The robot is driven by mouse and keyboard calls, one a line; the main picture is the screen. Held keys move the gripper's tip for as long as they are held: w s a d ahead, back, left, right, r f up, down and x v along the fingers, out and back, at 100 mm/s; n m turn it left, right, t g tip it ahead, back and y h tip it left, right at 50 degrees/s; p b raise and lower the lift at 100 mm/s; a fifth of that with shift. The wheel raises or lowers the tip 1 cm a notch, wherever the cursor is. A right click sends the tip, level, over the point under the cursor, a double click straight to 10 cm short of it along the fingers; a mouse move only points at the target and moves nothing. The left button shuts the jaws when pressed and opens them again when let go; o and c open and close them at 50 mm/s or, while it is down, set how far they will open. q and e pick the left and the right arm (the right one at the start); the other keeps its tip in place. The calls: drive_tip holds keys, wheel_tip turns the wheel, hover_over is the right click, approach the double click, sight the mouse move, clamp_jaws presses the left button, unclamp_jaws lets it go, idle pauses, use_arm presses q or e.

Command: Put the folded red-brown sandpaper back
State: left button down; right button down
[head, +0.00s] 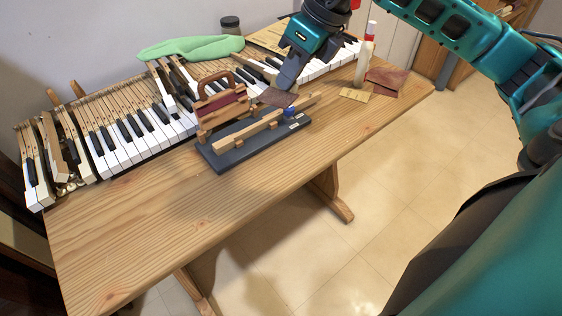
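My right gripper (284,86) reaches down from the top right over the wooden stand. Its dark fingers appear closed on the folded red-brown sandpaper (277,98), a small flat dark piece at the fingertips. The sandpaper is close above the light wooden key (250,129) resting on the dark-based stand (222,158); I cannot tell whether it touches the key. Another red-brown sheet (390,78) lies flat on the table to the right. My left gripper is not in view.
A wooden block with a handle (222,106) stands just left of the gripper. A pale upright bottle (363,65) and a yellowish strip (354,94) are by the sheet. Piano keys (120,140) and a green cloth (190,48) lie behind. The front tabletop (150,220) is clear.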

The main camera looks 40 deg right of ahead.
wheel_tip(320, 180, down, 14)
drive_tip(key=shift+f+b, duration=0.1)
drive_tip(key=shift+b, duration=0.75)
drive_tip(key=shift+f, duration=0.6)
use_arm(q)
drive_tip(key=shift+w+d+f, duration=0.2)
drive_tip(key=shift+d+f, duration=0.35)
use_arm(e)
drive_tip(key=shift+f, duration=2.05)
drive_tip(key=shift+f+b, duration=0.15)
drive_tip(key=shift+b, duration=0.25)
drive_tip(key=c, duration=1.4)
unclamp_jaws()
